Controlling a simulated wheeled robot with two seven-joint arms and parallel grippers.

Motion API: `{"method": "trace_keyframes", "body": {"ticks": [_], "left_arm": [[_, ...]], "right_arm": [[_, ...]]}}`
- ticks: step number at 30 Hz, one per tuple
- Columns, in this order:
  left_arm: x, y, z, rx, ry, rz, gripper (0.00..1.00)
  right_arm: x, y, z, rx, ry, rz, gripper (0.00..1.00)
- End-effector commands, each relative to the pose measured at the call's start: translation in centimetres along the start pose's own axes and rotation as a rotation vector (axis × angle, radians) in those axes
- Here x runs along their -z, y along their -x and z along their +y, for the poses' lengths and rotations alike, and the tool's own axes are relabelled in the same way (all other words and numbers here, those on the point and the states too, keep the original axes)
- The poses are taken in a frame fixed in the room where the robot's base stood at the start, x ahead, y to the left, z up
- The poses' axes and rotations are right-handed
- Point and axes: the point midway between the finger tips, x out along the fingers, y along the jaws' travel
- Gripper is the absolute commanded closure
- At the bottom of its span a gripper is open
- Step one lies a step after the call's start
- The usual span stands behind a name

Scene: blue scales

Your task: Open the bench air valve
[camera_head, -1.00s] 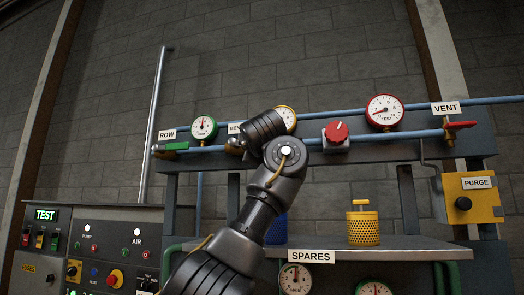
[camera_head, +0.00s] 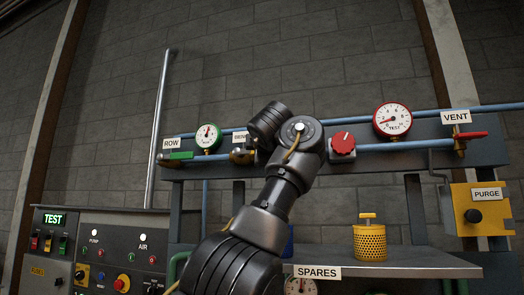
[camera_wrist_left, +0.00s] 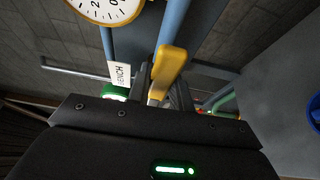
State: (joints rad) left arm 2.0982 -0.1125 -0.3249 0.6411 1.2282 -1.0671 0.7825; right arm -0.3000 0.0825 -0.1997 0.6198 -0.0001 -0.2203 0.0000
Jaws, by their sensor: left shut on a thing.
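The bench air valve's yellow lever (camera_wrist_left: 170,62) shows in the left wrist view, close to the blue pipe (camera_wrist_left: 174,22) and roughly in line with it in that picture. My left gripper (camera_wrist_left: 161,88) is shut on the lever, its dark fingers on both sides. The BENCH label (camera_wrist_left: 121,73) is beside it. In the head view, the brass valve body (camera_head: 241,157) shows left of my wrist under the partly covered BENCH label (camera_head: 240,136). My left wrist hides the lever and fingers there. My right gripper is in neither view.
The green ROW lever (camera_head: 178,155) is at left on the same pipe. A red knob (camera_head: 342,143) is just right of my wrist, and the red VENT lever (camera_head: 470,135) farther right. A shelf (camera_head: 400,262) with a yellow perforated canister (camera_head: 369,240) lies below. The bench gauge (camera_wrist_left: 105,5) has a yellow rim.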

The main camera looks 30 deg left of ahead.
Motion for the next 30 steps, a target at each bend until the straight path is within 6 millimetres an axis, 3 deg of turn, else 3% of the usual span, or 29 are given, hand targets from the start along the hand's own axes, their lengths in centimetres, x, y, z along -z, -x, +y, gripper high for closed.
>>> {"method": "trace_keyframes", "body": {"ticks": [3, 4, 8, 20, 30], "left_arm": [[0.1, 0.0, 0.1, -0.001, 0.005, 0.001, 1.00], [0.1, 0.0, 0.1, -0.001, 0.005, 0.001, 0.75], [0.1, 0.0, 0.1, -0.002, 0.004, 0.001, 0.58], [0.1, 0.9, -0.1, -0.003, 0.004, 0.000, 0.56], [0.0, 7.4, -0.3, -0.004, 0.003, -0.001, 0.56]], "right_arm": [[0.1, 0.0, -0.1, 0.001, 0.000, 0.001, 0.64], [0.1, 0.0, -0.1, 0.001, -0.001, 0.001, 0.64], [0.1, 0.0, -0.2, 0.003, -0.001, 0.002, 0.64], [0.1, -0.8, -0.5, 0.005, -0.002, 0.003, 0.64], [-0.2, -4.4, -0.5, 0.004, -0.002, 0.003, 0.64]]}}
